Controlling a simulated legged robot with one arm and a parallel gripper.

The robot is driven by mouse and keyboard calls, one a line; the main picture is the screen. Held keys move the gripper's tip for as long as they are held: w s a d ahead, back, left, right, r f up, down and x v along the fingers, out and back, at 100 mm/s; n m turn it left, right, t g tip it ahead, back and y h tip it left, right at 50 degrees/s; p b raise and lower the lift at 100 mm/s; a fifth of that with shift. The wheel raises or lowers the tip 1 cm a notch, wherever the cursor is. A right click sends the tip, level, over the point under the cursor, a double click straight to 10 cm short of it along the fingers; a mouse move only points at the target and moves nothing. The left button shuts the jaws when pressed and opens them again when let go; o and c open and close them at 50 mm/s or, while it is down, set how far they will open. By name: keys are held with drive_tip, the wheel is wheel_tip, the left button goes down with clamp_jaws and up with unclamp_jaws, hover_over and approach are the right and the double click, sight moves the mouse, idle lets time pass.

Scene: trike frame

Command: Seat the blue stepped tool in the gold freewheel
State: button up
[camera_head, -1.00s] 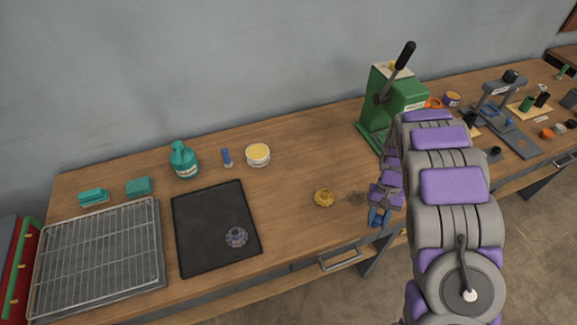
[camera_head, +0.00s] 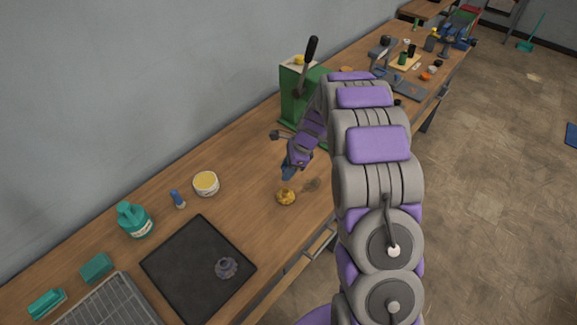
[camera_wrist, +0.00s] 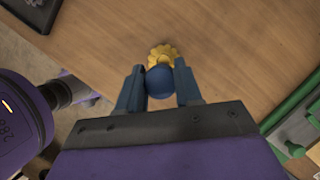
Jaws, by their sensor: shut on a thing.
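The gold freewheel (camera_head: 286,197) lies on the wooden bench, right of the black tray. It also shows in the wrist view (camera_wrist: 163,52), partly hidden behind the tool. My gripper (camera_head: 288,174) is close to the freewheel, just behind and above it in the head view. In the wrist view my gripper (camera_wrist: 160,76) is shut on the blue stepped tool (camera_wrist: 160,83), whose round blue end faces the camera. The tool's far end is hidden, so I cannot tell whether it touches the freewheel.
A black tray (camera_head: 170,263) holds a dark toothed part (camera_head: 226,268). A teal bottle (camera_head: 134,220), small blue item (camera_head: 177,198) and yellow-topped tub (camera_head: 205,183) stand behind it. A green press (camera_head: 298,95) stands beyond my gripper. A dark stain (camera_head: 311,184) lies right of the freewheel.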

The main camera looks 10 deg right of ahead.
drive_tip(key=shift+d+r+p, duration=0.15)
drive_tip(key=shift+d+p, duration=0.1)
drive_tip(key=shift+p, duration=0.3)
drive_tip(key=shift+a+f, duration=0.1)
drive_tip(key=shift+f, duration=0.3)
drive_tip(key=x, duration=0.4)
drive_tip(key=shift+a+b, duration=0.3)
drive_tip(key=shift+a, duration=0.15)
drive_tip(key=shift+d+f, duration=0.4)
drive_tip(key=shift+d, duration=0.2)
drive_tip(key=shift+d+f, duration=0.4)
drive_tip(key=shift+d, duration=0.2)
drive_tip(key=shift+a, duration=1.1)
drive_tip(key=shift+d+r, duration=0.1)
drive_tip(key=shift+d, duration=1.15)
drive_tip(key=shift+s+a+p, duration=0.1)
drive_tip(key=shift+a+p, duration=0.2)
drive_tip(key=shift+a, duration=0.25)
drive_tip(key=shift+d, duration=0.5)
drive_tip(key=shift+a+p, duration=0.45)
drive_tip(key=shift+a, duration=0.4)
